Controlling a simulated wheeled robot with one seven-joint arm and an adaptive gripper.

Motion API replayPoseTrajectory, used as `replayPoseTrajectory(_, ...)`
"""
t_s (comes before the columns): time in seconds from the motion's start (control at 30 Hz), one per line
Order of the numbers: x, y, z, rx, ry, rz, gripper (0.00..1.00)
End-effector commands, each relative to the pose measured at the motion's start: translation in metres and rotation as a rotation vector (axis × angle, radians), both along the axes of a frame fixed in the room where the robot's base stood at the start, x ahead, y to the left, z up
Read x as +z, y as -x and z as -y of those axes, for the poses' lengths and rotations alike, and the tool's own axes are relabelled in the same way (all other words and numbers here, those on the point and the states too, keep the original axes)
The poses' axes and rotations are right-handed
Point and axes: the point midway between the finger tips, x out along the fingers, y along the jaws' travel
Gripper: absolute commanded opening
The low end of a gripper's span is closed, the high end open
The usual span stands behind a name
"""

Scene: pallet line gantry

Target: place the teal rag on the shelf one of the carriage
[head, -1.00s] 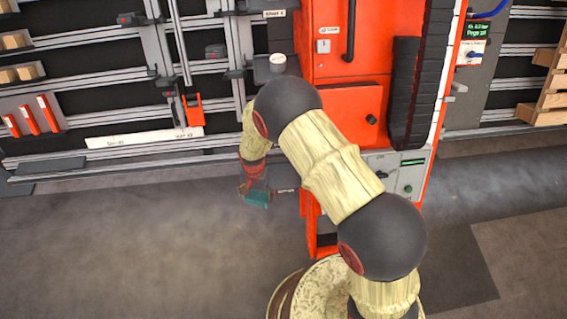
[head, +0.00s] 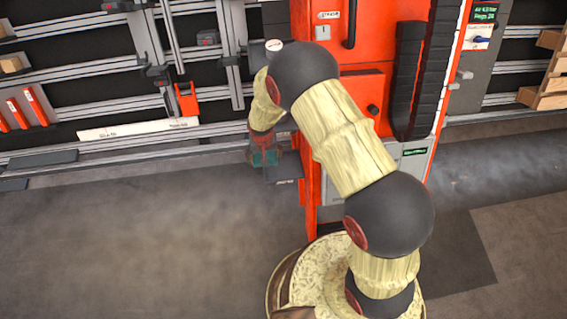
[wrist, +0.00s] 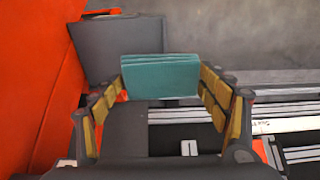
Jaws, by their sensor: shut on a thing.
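The folded teal rag (wrist: 160,77) is held between the two yellow-padded fingers of my gripper (wrist: 165,93) in the wrist view. In the head view the rag (head: 264,158) shows small and partly see-through at my gripper (head: 265,153). The orange carriage (head: 352,97) stands to the right of my gripper. A dark grey shelf plate (head: 284,171) sticks out from its left side, close to the rag. In the wrist view the shelf plate (wrist: 112,45) lies behind the rag, beside the orange carriage wall (wrist: 35,80). The rag appears apart from the plate; I cannot read its label.
Grey rails (head: 110,155) run along the black wall, with red-handled tools (head: 25,110) at left. A round white-topped part (head: 274,46) sits on the carriage's left side. Wooden crates (head: 552,85) are at right. The floor (head: 140,240) at front left is clear.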

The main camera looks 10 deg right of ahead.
Motion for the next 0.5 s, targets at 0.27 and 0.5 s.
replayPoseTrajectory(0.27,-0.001,-0.001,0.065,-0.005,-0.001,0.001,0.55)
replayPoseTrajectory(0.5,-0.021,0.000,0.071,0.001,0.000,0.000,0.55)
